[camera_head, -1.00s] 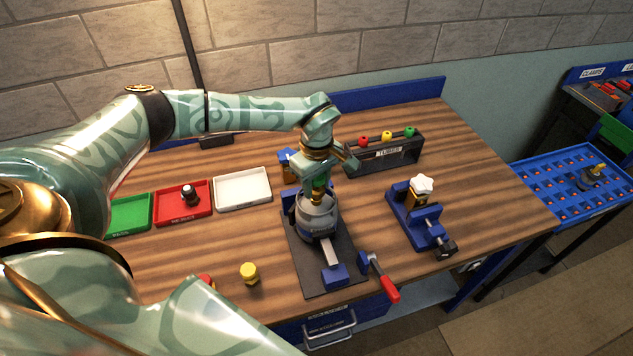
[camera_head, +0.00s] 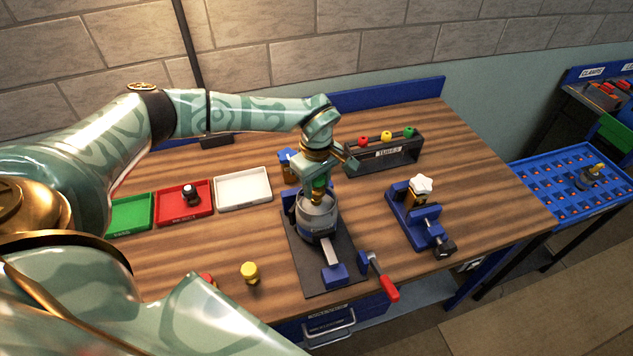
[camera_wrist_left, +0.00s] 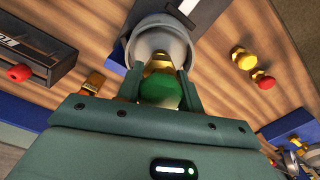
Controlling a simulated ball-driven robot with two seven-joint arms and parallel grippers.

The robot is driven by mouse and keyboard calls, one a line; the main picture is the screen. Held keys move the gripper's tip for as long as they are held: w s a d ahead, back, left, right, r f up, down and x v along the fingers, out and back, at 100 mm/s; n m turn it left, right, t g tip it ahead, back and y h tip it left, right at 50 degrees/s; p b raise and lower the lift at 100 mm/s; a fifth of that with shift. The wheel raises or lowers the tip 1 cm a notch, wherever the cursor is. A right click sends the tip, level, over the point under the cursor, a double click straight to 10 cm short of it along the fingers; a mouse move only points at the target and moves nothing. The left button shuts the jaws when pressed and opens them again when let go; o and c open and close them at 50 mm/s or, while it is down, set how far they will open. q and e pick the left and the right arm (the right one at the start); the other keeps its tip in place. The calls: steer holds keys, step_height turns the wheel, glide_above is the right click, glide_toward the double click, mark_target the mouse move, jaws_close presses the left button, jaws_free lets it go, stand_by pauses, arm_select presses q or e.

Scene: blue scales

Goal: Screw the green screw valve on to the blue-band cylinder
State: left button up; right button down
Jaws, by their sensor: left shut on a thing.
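The blue-band cylinder (camera_head: 317,216) is a short grey vessel with a blue band. It stands upright in the blue clamp on a dark base plate. The green screw valve (camera_wrist_left: 160,91) has a green top and a brass lower part, and sits at the cylinder's (camera_wrist_left: 160,40) neck. My left gripper (camera_head: 320,184) points down over the cylinder and is shut on the green valve. In the left wrist view the fingers (camera_wrist_left: 160,88) are on both sides of the green top. The valve's thread is hidden, so I cannot tell how far it is engaged. My right gripper does not show.
A rack (camera_head: 385,155) with red, yellow and green tops stands behind. Green, red and white trays (camera_head: 243,189) lie left. A yellow-topped piece (camera_head: 250,272) lies front left. A blue vise (camera_head: 422,221) with a white star knob stands right. A red-handled clamp (camera_head: 380,278) is at the front edge.

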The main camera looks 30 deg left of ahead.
arm_select(q)
steer(key=shift+f+b, duration=0.9)
steer(key=shift+f, duration=0.45)
steer(key=o, duration=1.2)
step_height(320, 180, up, 16)
steer(key=shift+r, duration=0.1)
stand_by(0.4)
